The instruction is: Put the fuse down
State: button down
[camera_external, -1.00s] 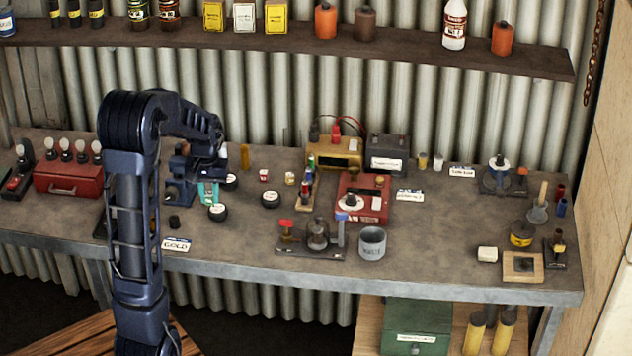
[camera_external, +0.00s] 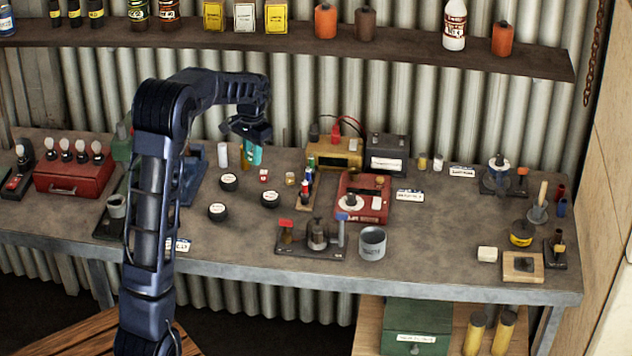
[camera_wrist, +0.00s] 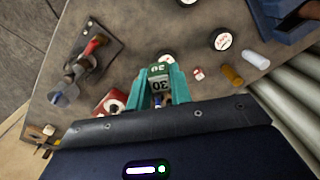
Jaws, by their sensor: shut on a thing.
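My gripper (camera_external: 252,154) is over the back of the bench, right of my upright arm link. Its teal fingers also show in the wrist view (camera_wrist: 160,86). They are shut on the fuse (camera_wrist: 158,82), a small green piece with a white label reading 30. In the outside view the fuse is mostly hidden by the fingers. The gripper appears to hold it above the bench top (camera_external: 330,270). What lies directly under the fuse is hard to tell.
Black round tins (camera_external: 229,182) with white tops stand below the gripper. A white cylinder (camera_external: 222,155) is left of it. A wooden strip (camera_external: 308,190) with coloured pieces, a yellow box (camera_external: 335,155) and a red device (camera_external: 362,198) are to the right. The front middle is partly clear.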

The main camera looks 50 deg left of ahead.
jog(key=w+f+m, duration=0.4)
jog(key=w+m, duration=0.2)
jog(key=w, duration=0.7)
jog(key=m, duration=0.6)
send_near(329, 186)
notch_tip(329, 186, down, 6)
jog(key=shift+a+f, duration=0.1)
jog(key=shift+f, duration=0.15)
jog(key=shift+f, duration=0.1)
jog(key=c, duration=1.3)
grip_release()
jog(key=shift+o, duration=0.2)
